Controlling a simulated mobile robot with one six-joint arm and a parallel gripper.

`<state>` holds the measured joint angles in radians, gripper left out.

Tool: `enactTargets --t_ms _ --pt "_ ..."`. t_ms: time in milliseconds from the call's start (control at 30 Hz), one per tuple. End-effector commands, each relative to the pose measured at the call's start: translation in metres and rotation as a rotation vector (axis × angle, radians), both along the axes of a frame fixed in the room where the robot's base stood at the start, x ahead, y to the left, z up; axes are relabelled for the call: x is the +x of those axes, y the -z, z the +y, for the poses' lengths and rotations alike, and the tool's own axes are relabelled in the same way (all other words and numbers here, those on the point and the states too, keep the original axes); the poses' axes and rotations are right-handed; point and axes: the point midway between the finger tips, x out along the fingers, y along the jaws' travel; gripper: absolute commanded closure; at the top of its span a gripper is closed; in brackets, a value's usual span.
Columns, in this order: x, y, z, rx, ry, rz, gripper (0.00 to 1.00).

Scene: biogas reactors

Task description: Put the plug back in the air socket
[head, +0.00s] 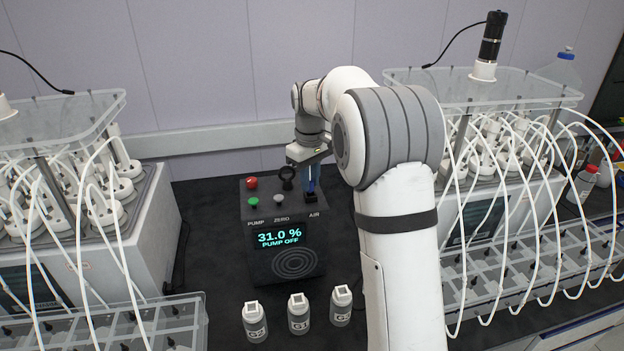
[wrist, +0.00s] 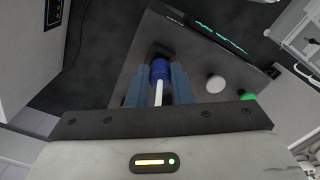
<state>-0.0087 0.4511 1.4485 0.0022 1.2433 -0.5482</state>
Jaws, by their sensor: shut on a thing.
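The dark control box (head: 258,213) stands on the black bench, with its AIR label at its right. The air socket (head: 313,211) is a dark block above that label; it also shows as a dark square in the wrist view (wrist: 159,47). My gripper (head: 311,184) points down at it, its blue fingers shut on the plug. The plug (wrist: 160,69) has a blue head and a white stem between the fingers (wrist: 158,92). The plug's head is at the socket in the wrist view. I cannot tell whether it is seated or just above.
The box has a red button (head: 251,183), a green button (head: 253,202), a grey button (head: 278,200) and a display (head: 280,238) reading 31.0 %, PUMP OFF. Three small bottles (head: 299,313) stand in front. Reactor units with white tubes flank the box left (head: 140,235) and right (head: 500,205).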

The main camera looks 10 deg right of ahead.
Motion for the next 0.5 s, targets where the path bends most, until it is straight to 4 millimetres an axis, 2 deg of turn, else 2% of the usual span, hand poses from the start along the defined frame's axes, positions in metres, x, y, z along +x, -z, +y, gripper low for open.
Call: enactTargets --t_ms 100,267,300,500 --pt "-0.0001 0.0079 -0.0006 0.000 0.001 0.000 1.00" --pt "0.0002 0.0084 -0.0009 0.000 0.001 -0.001 1.00" --pt "0.0002 0.0084 -0.0009 0.000 0.001 -0.001 0.79" --pt "0.0001 0.0082 -0.0012 0.000 0.002 -0.001 0.63"
